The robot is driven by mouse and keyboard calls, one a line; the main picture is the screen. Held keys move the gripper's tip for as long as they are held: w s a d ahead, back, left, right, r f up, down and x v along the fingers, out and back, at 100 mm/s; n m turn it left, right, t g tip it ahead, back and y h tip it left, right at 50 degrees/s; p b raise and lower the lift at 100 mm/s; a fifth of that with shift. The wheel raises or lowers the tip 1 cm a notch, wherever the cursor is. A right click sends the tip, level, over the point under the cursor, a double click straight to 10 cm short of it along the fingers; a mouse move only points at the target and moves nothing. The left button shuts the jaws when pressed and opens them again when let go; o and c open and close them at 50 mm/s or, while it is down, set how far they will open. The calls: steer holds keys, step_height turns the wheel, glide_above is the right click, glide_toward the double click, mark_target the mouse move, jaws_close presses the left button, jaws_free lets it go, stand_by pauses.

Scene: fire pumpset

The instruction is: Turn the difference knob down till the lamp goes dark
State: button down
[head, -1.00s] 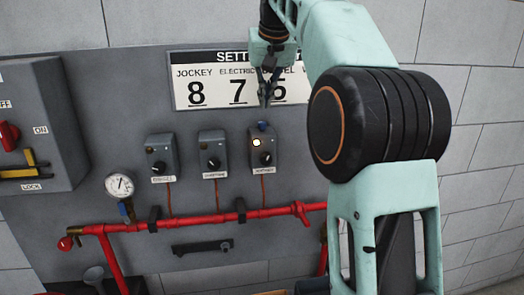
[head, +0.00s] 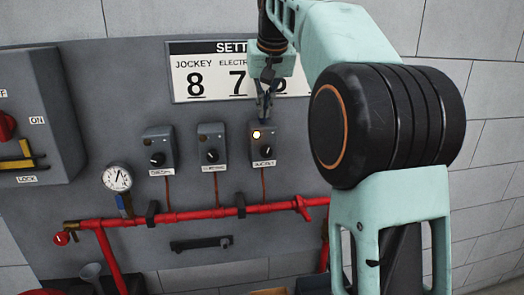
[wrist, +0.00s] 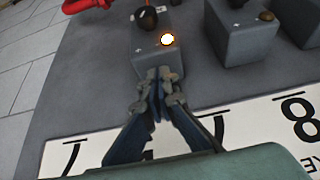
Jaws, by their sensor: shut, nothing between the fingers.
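The right-hand grey control box (head: 265,145) on the panel has a lit lamp (head: 256,134) and a black knob (head: 265,151) on its front. In the wrist view the same box (wrist: 143,55) shows the glowing lamp (wrist: 167,39) and black knob (wrist: 146,18). My gripper (head: 263,119) points down at the top of this box, above the lamp. Its fingertips (wrist: 158,73) are together at the box's top edge. They cover any part on the box top; whether they touch it I cannot tell. I cannot tell which knob is the difference knob.
Two similar boxes, middle (head: 213,146) and left (head: 159,149), stand beside it. A settings sign (head: 183,90) is above, behind my gripper. A red pipe (head: 180,216) and gauge (head: 117,179) are below. A switch cabinet (head: 45,125) is at left.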

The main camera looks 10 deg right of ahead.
steer(key=shift+f+b, duration=0.3)
steer(key=shift+f, duration=0.4)
steer(key=shift+w+p, duration=0.5)
steer(key=shift+p, duration=0.25)
stand_by(0.6)
steer(key=shift+d+p, duration=0.1)
steer(key=shift+p, duration=0.7)
steer(key=shift+d+p, duration=0.15)
steer(key=shift+p, duration=0.2)
stand_by(0.5)
steer(key=shift+s+f, duration=0.15)
steer(key=shift+s, duration=0.2)
steer(key=shift+r, duration=0.2)
step_height(320, 180, up, 6)
steer(key=shift+f, duration=0.1)
